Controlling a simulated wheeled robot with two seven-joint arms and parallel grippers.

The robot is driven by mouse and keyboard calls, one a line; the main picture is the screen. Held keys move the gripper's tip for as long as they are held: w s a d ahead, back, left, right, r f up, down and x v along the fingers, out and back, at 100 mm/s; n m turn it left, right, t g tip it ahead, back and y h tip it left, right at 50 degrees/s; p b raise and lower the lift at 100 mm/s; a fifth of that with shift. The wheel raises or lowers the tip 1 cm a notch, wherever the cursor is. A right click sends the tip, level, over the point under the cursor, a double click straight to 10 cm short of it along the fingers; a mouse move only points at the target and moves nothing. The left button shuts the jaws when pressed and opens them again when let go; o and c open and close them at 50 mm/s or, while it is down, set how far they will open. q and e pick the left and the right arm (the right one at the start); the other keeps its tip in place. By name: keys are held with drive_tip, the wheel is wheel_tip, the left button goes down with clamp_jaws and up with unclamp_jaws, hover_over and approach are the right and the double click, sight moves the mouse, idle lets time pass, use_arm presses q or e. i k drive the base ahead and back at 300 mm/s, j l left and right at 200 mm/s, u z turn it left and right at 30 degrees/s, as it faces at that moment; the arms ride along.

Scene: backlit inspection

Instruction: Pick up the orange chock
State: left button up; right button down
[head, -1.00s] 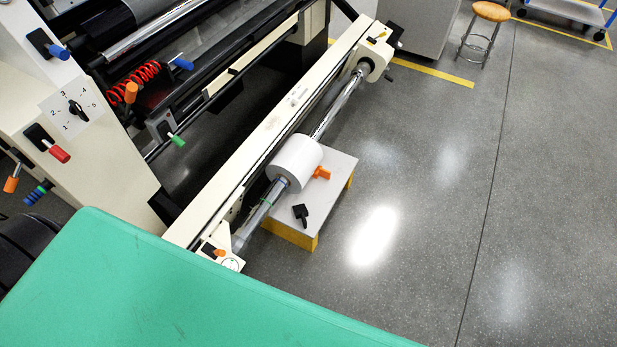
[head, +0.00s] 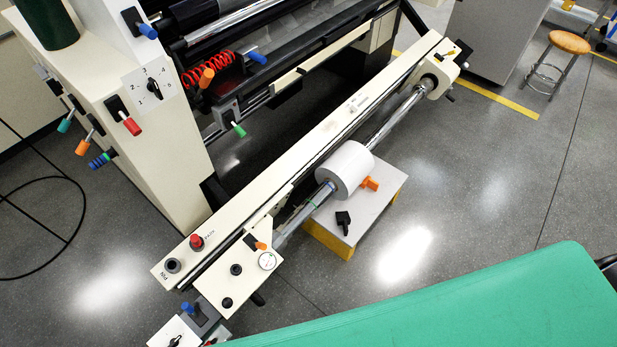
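The orange chock (head: 370,184) is a small block on the low grey-topped platform (head: 385,207), just right of the white roll (head: 346,170). It sits close beside the roll; I cannot tell whether they touch. A small black chock-like piece (head: 343,221) lies on the same platform, nearer to me. Neither of my grippers shows in the head view.
The roll sits on a long metal shaft (head: 396,117) along the cream machine beam (head: 335,120). A green surface (head: 480,310) fills the lower right foreground. A stool (head: 569,43) stands at the upper right. Grey floor right of the platform (head: 470,190) is clear.

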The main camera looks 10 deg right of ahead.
sight(368, 183)
drive_tip(key=l+u, duration=0.1)
drive_tip(key=u, duration=0.35)
drive_tip(key=l+u, duration=0.1)
drive_tip(key=u, duration=0.3)
drive_tip(key=l+u, duration=0.1)
drive_tip(key=u, duration=0.35)
drive_tip(key=l+u, duration=0.1)
drive_tip(key=u, duration=0.3)
drive_tip(key=k+l, duration=0.1)
drive_tip(key=l, duration=0.85)
drive_tip(key=k+l, duration=0.15)
drive_tip(key=l, duration=0.3)
drive_tip(key=k+l, duration=0.1)
drive_tip(key=l, duration=0.4)
drive_tip(key=k+l+u, duration=0.1)
drive_tip(key=l, duration=0.35)
